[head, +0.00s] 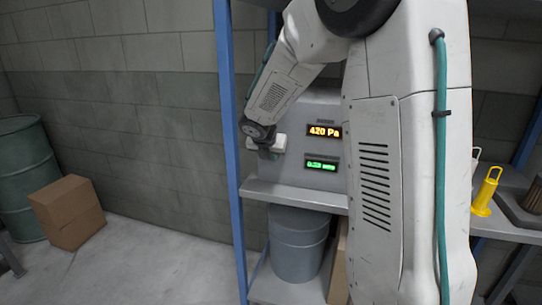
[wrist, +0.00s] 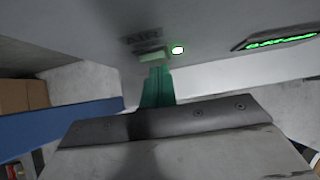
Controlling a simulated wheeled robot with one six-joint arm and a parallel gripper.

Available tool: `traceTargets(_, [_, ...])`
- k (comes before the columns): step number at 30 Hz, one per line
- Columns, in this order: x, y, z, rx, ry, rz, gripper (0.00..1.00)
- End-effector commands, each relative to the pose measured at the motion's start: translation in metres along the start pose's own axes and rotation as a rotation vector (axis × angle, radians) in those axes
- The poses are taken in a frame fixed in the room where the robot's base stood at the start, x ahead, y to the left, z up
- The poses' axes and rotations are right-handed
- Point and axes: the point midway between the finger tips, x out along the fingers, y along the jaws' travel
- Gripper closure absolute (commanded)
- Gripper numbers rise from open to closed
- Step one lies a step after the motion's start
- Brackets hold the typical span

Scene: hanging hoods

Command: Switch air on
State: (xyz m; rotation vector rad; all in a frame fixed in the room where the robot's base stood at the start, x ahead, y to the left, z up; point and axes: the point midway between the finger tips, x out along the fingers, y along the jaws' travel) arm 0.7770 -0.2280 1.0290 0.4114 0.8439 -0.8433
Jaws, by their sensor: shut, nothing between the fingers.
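The grey control panel (head: 312,100) stands on a shelf behind my arm. In the wrist view, a small pale green-tinted switch (wrist: 152,56) sits on the panel (wrist: 90,35) under a dark, blurred label that seems to read AIR. A small lamp (wrist: 178,50) right of the switch glows green-white. My gripper (wrist: 157,72) is shut, its teal fingers empty, with the tips at or just against the switch; contact is not certain. In the head view my gripper (head: 268,152) is at the panel's left side, and the switch is hidden there.
An orange display (head: 324,131) reads 420 Pa; a green display (head: 321,164) sits below it. A grey bucket (head: 298,245) is underneath. Yellow-handled things (head: 486,190) stand right.

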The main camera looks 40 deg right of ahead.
Motion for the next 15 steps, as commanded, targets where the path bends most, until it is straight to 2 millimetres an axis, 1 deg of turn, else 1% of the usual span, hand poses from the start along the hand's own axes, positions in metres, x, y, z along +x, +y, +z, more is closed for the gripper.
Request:
traceTargets(10, [-0.013, 0.000, 0.013, 0.004, -0.008, 0.001, 1.00])
traceTargets(15, [-0.016, 0.000, 0.013, 0.003, -0.009, 0.002, 1.00])
